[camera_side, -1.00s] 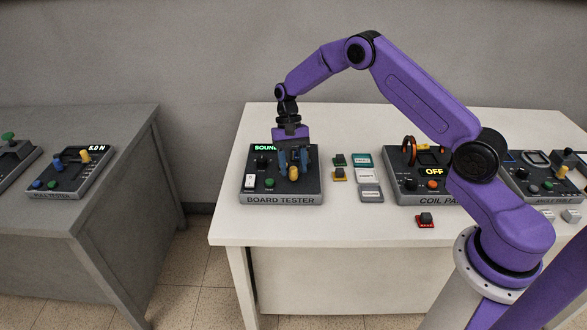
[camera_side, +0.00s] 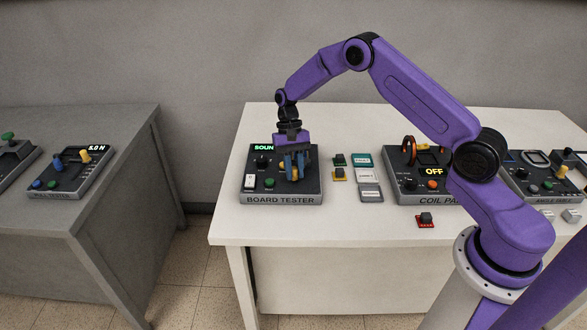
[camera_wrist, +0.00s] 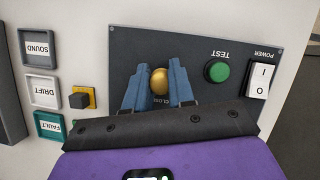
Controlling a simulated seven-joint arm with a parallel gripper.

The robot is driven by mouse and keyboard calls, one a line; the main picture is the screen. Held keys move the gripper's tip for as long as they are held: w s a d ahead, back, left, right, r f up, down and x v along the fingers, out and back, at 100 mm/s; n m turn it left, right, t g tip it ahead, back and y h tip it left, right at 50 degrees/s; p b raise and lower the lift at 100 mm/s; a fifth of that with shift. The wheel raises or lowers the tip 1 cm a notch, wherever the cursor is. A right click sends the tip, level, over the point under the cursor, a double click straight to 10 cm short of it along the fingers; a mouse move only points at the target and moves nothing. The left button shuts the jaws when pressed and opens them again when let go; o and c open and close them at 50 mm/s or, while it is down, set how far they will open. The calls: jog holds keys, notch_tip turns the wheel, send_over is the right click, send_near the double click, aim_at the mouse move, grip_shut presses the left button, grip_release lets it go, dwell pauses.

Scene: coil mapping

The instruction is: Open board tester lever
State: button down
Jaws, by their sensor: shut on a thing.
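The board tester (camera_side: 282,199) is a dark grey box near the left end of the white table, with a green "SOUN..." display (camera_side: 264,147) partly hidden by my gripper. The lever's yellow knob (camera_wrist: 159,81) shows between the blue fingers in the wrist view. My gripper (camera_wrist: 158,80) is shut on this knob, with one finger on each side; it also shows over the right part of the tester in the side view (camera_side: 295,172). A "CLOSE" label is beside the knob. The lever's shaft is hidden.
A green TEST button (camera_wrist: 217,71) and a white POWER switch (camera_wrist: 261,80) are on the tester's panel. SOUND (camera_wrist: 39,53), DRIFT (camera_wrist: 44,93) and FAULT (camera_wrist: 49,127) pads and a small yellow-based block (camera_wrist: 82,98) lie beside it. The coil panel (camera_side: 420,197) stands further right.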

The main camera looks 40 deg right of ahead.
jog(key=s+n, duration=0.1)
jog(key=s+d+n+h, duration=0.1)
jog(key=n, duration=0.2)
jog(key=s+d+n+h, duration=0.1)
jog(key=shift+s+d+n, duration=0.1)
jog(key=shift+s+n, duration=0.15)
jog(key=shift+n, duration=0.15)
jog(key=n, duration=0.1)
jog(key=s+d+n+h, duration=0.1)
jog(key=shift+d+n, duration=0.2)
jog(key=shift+n, duration=0.1)
jog(key=shift+s+d+n+h, duration=0.2)
jog(key=shift+d+n+h, duration=0.15)
jog(key=shift+d+n, duration=0.25)
jog(key=shift+s+d+n+h, duration=0.15)
jog(key=shift+d+n+h, duration=0.2)
jog(key=shift+n, duration=0.45)
jog(key=shift+r, duration=0.1)
jog(key=c, duration=1)
grip_release()
jog(key=shift+o, duration=0.2)
jog(key=v, duration=1.7)
jog(key=shift+r, duration=0.15)
